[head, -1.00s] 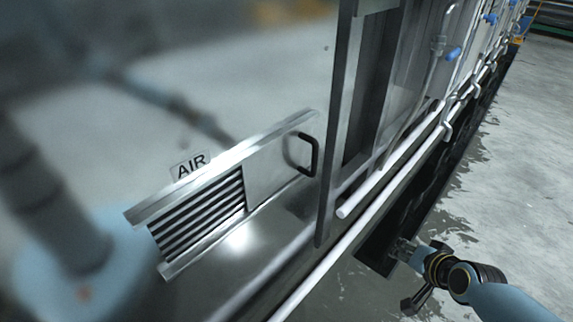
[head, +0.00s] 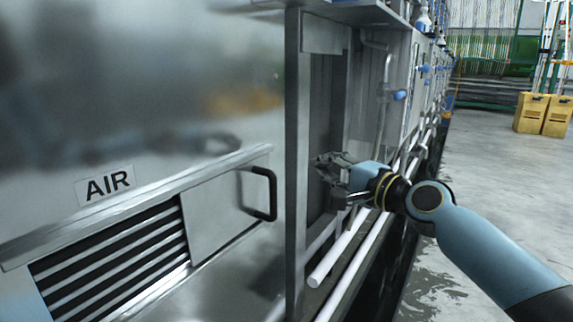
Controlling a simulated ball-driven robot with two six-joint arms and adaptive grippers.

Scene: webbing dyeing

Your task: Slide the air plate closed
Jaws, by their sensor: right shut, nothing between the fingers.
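The air plate (head: 212,212) is a flat metal slide with a black handle (head: 271,194) at its right end. It sits in a rail (head: 120,214) on the shiny metal panel, under the AIR label (head: 106,184). Left of the plate the dark slatted vent (head: 115,268) is uncovered. My right gripper (head: 320,168) is shut and empty. It is to the right of the handle and apart from it, in front of the recess beyond the upright metal post. My left gripper is not in view.
The upright metal post (head: 294,160) stands between the handle and my right gripper. White pipes (head: 335,258) run along the machine's base, and blue-handled valves (head: 400,95) line its side. Open concrete floor (head: 490,180) lies to the right, with yellow boxes (head: 530,112) farther back.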

